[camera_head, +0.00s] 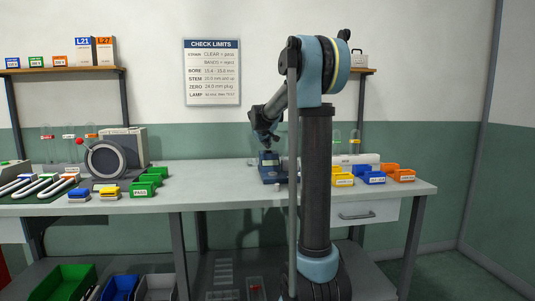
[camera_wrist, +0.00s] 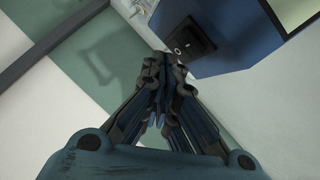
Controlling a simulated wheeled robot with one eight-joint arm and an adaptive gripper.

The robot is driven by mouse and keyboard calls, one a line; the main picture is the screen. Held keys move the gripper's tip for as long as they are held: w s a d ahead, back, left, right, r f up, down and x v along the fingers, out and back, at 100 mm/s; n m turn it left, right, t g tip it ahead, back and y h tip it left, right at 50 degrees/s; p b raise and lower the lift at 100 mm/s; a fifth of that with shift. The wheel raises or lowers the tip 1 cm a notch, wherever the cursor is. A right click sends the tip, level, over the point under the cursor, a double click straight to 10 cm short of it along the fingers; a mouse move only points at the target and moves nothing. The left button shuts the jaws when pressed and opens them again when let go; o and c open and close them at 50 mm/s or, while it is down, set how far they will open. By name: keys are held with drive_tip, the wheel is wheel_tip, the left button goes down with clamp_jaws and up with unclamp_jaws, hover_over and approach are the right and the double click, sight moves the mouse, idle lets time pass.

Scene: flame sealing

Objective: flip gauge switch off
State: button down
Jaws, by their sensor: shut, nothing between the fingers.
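The gauge (camera_head: 270,172) is a blue box on the bench, right of the bench's middle in the head view. In the wrist view its blue housing (camera_wrist: 228,42) fills the upper right, with a black rocker switch (camera_wrist: 188,38) on its face. My gripper (camera_wrist: 166,66) is shut and empty. Its fingertips are close below the switch in the wrist picture; I cannot tell whether they touch it. In the head view my gripper (camera_head: 264,138) hangs just above the gauge, and the switch cannot be made out there.
The bench (camera_head: 215,178) is clear left of the gauge. Green bins (camera_head: 145,187) and a round dark-rimmed device (camera_head: 105,160) stand farther left. A yellow bin (camera_head: 342,180), a blue bin (camera_head: 374,178) and orange bins stand to the right, past my arm.

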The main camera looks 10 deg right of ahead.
drive_tip(key=shift+s+r, duration=0.1)
drive_tip(key=shift+r, duration=0.45)
drive_tip(key=shift+s+r, duration=0.15)
drive_tip(key=shift+r, duration=1.1)
drive_tip(key=shift+s+r, duration=0.15)
drive_tip(key=shift+r, duration=1.1)
